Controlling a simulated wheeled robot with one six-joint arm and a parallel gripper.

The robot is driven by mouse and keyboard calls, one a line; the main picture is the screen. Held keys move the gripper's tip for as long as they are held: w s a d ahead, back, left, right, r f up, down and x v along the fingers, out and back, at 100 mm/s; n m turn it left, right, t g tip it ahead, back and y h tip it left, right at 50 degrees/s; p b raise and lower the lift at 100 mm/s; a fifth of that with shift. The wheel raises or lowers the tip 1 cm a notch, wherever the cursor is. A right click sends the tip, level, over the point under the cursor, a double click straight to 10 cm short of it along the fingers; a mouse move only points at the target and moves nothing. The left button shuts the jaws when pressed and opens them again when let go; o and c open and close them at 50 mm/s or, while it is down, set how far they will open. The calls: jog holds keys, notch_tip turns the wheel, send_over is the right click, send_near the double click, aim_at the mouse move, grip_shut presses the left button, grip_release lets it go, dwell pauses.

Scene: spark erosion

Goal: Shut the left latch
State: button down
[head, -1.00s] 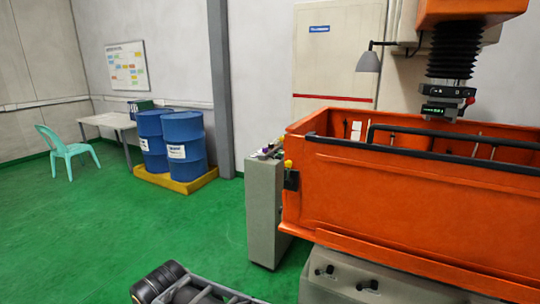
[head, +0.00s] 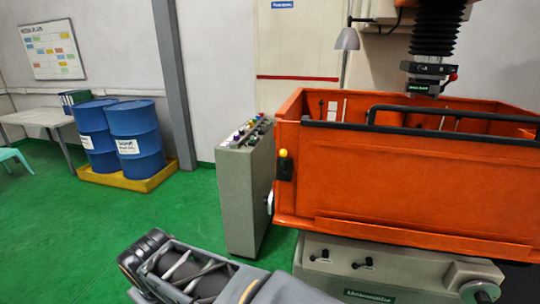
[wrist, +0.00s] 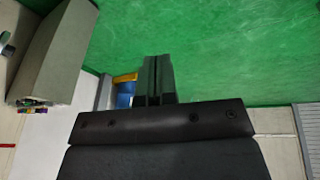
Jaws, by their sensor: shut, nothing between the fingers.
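The latch (head: 285,166), a dark block with a yellow knob, sits at the left front corner of the orange tank (head: 400,190) in the head view. The knob points up; I cannot tell how far the latch is closed. The latch does not show in the wrist view. My gripper (wrist: 157,62) is shut and empty in the wrist view, over green floor, apart from anything.
A grey control cabinet (head: 243,185) stands just left of the latch; it also shows upper left in the wrist view (wrist: 55,55). Blue drums (head: 135,135) stand on a yellow tray (head: 150,182) farther back. Green floor between is clear. A black rail (head: 450,113) runs along the tank's top.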

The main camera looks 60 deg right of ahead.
jog(key=w+d+r+m+g+h+b, duration=0.1)
jog(key=w+d+r+g+h, duration=0.1)
jog(key=d+r+h, duration=0.3)
jog(key=w+d+r+m+g+h+b, duration=0.2)
jog(key=d+r+g+h, duration=0.2)
jog(key=d, duration=0.9)
jog(key=w+d+r+m+g+h+b, duration=0.1)
jog(key=d+r+m+g+h, duration=0.1)
jog(key=d+r+h, duration=0.4)
jog(key=d+r, duration=0.3)
jog(key=d, duration=0.1)
jog(key=shift+w+g, duration=0.4)
jog(key=shift+d, duration=0.15)
jog(key=p, duration=0.2)
send_near(283, 163)
jog(key=w+d+r, duration=0.3)
jog(key=d, duration=0.2)
jog(key=shift+s+d+f, duration=0.1)
jog(key=shift+s+d, duration=0.4)
jog(key=shift+s, duration=0.3)
jog(key=shift+s+d+f, duration=0.1)
jog(key=shift+s+d, duration=0.4)
jog(key=shift+s, duration=0.3)
